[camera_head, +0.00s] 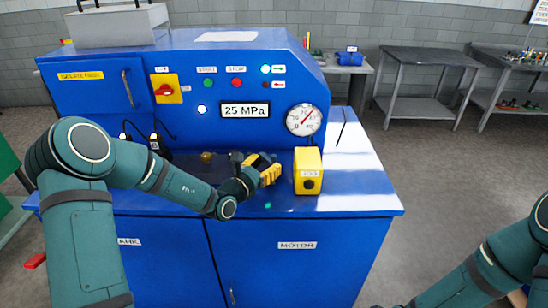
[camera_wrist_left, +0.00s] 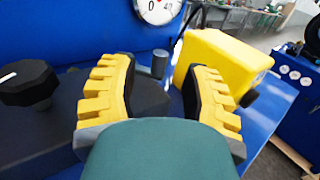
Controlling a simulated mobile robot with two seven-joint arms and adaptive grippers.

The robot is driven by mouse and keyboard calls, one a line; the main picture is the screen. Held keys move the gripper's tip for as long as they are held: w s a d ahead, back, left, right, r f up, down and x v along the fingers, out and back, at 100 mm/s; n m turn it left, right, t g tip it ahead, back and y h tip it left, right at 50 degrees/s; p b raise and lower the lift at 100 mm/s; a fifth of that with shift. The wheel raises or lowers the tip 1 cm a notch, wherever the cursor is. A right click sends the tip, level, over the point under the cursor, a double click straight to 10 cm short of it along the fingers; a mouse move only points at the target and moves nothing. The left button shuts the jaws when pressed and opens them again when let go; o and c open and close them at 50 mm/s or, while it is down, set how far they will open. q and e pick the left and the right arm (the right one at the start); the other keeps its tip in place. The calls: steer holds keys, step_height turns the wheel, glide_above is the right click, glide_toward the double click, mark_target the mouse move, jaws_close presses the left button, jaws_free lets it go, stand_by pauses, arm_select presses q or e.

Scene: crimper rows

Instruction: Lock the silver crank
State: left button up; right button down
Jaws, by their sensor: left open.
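My left gripper (camera_head: 265,168) is open over the blue bench top, just left of a yellow box. Its two yellow, ridged fingers with dark pads also show in the left wrist view (camera_wrist_left: 163,98). Between and beyond them is a dark grey piece with a short upright grey cylinder (camera_wrist_left: 160,65). This may be the silver crank, but I cannot be sure. The fingers stand apart on both sides of it and nothing is visibly gripped. In the head view my gripper and wrist hide most of this spot. My right arm shows at the lower right; its gripper is out of view.
The yellow box (camera_head: 308,172) stands close to the right of my left gripper. A black knob with a white mark (camera_wrist_left: 28,84) is at left in the wrist view. Behind are the pressure gauge (camera_head: 304,119) and the 25 MPa display (camera_head: 245,110).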

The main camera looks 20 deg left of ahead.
mark_target(274, 156)
arm_select(q)
steer(key=shift+x, duration=2.1)
jaws_close()
